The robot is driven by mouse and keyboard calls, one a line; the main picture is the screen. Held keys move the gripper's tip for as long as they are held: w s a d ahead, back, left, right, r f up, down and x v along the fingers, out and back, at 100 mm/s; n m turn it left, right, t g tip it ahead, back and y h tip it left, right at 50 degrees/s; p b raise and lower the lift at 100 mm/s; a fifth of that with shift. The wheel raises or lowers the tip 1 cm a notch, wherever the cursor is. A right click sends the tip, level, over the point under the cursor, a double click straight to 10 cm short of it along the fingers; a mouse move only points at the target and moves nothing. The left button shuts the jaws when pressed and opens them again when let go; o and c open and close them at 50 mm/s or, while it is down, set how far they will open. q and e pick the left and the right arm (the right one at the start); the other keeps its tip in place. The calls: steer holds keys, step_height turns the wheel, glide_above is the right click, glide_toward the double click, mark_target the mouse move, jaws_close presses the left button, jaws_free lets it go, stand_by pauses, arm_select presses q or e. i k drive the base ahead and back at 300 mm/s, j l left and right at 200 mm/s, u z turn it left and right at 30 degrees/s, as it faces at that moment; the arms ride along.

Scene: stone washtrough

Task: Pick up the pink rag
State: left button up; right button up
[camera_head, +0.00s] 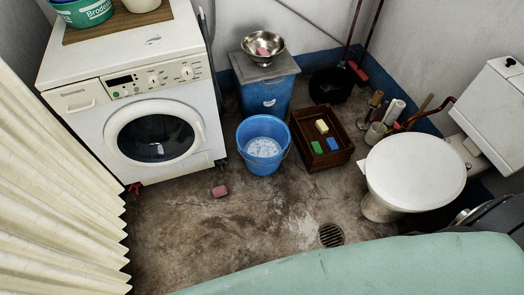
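A small pink piece (219,191) lies on the bare floor in front of the washing machine, left of the blue bucket. Another pink piece (263,51) lies in a metal bowl (273,43) on top of a blue bin. Both are small, and I cannot tell for sure which is the rag; the one on the floor looks block-shaped. Neither of my grippers is in view.
A blue bucket (243,133) stands beside a brown crate (296,130) holding colored blocks. A washing machine (88,118) is at left, a toilet (420,170) at right. A pale green surface (380,270) crosses the bottom. The floor (250,230) around the drain is clear.

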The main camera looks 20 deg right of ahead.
mark_target(218, 192)
steer(key=k, duration=0.15)
steer(key=i+l+u, duration=0.1)
steer(key=l, duration=0.2)
steer(key=i+l+u, duration=0.25)
steer(key=l, duration=0.35)
steer(key=i+l+u, duration=0.15)
steer(key=l, duration=0.2)
